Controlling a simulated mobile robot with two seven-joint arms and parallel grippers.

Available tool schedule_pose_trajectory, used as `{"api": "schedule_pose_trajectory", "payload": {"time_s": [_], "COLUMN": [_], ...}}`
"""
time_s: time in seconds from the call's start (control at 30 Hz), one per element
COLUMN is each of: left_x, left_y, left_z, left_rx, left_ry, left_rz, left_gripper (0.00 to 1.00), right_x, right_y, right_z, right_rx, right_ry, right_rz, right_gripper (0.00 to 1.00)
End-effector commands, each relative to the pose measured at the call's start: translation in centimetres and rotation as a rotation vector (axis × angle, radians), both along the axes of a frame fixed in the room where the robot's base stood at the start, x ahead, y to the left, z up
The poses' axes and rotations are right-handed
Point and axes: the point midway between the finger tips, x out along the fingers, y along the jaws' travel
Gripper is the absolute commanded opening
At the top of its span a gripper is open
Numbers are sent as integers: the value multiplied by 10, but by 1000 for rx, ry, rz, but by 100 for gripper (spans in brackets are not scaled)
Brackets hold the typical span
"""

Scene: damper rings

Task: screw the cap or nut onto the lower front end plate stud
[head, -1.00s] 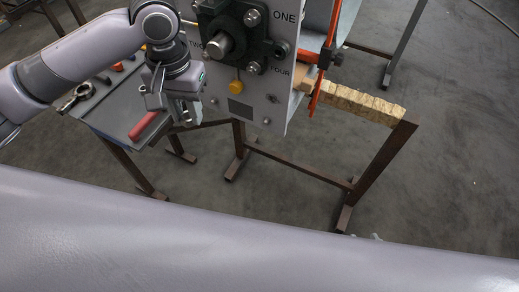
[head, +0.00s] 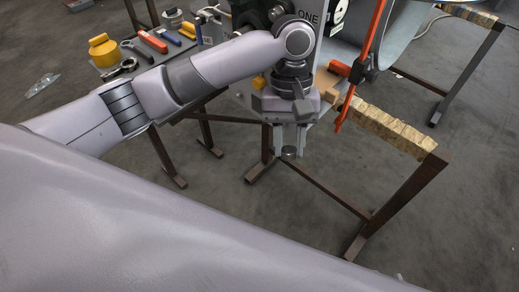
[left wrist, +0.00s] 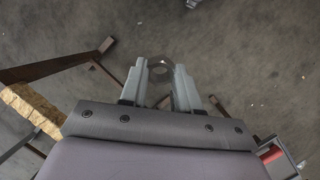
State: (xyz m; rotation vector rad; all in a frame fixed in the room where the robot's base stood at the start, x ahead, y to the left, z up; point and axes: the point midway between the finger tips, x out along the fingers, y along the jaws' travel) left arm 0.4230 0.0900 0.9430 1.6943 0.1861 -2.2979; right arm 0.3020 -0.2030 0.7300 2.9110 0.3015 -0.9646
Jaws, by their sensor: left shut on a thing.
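My left gripper (head: 289,148) hangs in front of the lower part of the grey end plate (head: 318,42), pointing down. The word ONE shows on the plate's upper part. My arm hides most of the plate's front, and I cannot make out the lower stud. My right gripper is not in view.
A tool table at the left holds a yellow container (head: 103,50), a wrench or clamp (head: 120,69) and several coloured-handled tools. An orange clamp bar (head: 361,65) stands right of the plate, above a trestle with a wooden top (head: 395,130).

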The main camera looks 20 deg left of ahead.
Motion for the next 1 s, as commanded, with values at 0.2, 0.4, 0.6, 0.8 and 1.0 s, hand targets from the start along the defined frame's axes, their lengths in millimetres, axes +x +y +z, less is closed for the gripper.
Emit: {"api": "schedule_pose_trajectory", "payload": {"time_s": [0.2, 0.4, 0.6, 0.8, 1.0], "left_x": [9, 24, 42, 59, 67], "left_y": [-52, -61, -49, -19, 29], "left_z": [-13, -16, -27, -49, -89], "left_rx": [-223, -504, -783, -1058, -1312], "left_ry": [246, 343, 336, 251, 100], "left_rz": [484, 929, 1271, 1546, 1772], "left_gripper": [0, 0, 0, 0, 0], "right_x": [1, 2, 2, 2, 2], "right_y": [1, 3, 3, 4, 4], "right_z": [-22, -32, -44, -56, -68], "right_rx": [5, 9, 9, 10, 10], "right_ry": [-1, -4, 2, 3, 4], "right_rz": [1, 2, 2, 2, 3], "right_gripper": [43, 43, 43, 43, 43]}}
